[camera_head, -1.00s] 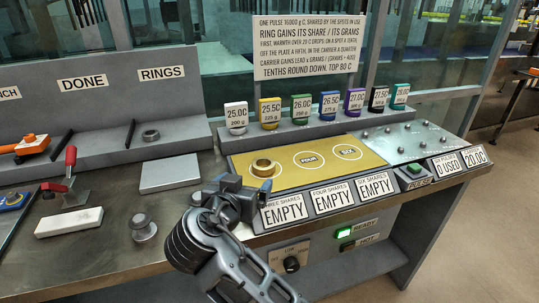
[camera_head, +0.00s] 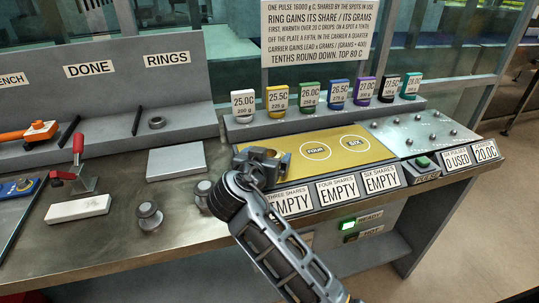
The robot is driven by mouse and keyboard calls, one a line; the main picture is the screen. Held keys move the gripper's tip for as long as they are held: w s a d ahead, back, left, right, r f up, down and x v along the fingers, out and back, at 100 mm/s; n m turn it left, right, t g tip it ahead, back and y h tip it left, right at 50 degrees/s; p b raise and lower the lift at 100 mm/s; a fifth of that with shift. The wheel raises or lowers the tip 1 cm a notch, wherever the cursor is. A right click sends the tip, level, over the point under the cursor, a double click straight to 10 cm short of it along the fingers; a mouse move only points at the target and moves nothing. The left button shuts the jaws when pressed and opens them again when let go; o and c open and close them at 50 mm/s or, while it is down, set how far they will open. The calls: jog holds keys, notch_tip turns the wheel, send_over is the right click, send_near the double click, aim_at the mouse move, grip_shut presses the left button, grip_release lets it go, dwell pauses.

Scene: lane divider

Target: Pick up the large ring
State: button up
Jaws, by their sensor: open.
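My gripper (camera_head: 268,157) is over the left end of the gold plate (camera_head: 365,150), jaws open. The brass ring, the larger ring seen, is mostly hidden behind my gripper at the plate's left spot. I cannot tell whether the jaws are around it or touching it.
Several coloured, labelled blocks (camera_head: 308,96) stand in a row behind the plate. A metal plate with small studs (camera_head: 425,134) is at the right. A grey block (camera_head: 174,163), a knobbed weight (camera_head: 149,215) and a red-handled clamp (camera_head: 78,160) are at the left.

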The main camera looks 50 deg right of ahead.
jog(key=c, duration=1.2)
jog(key=shift+r, duration=0.15)
jog(key=shift+c, duration=0.2)
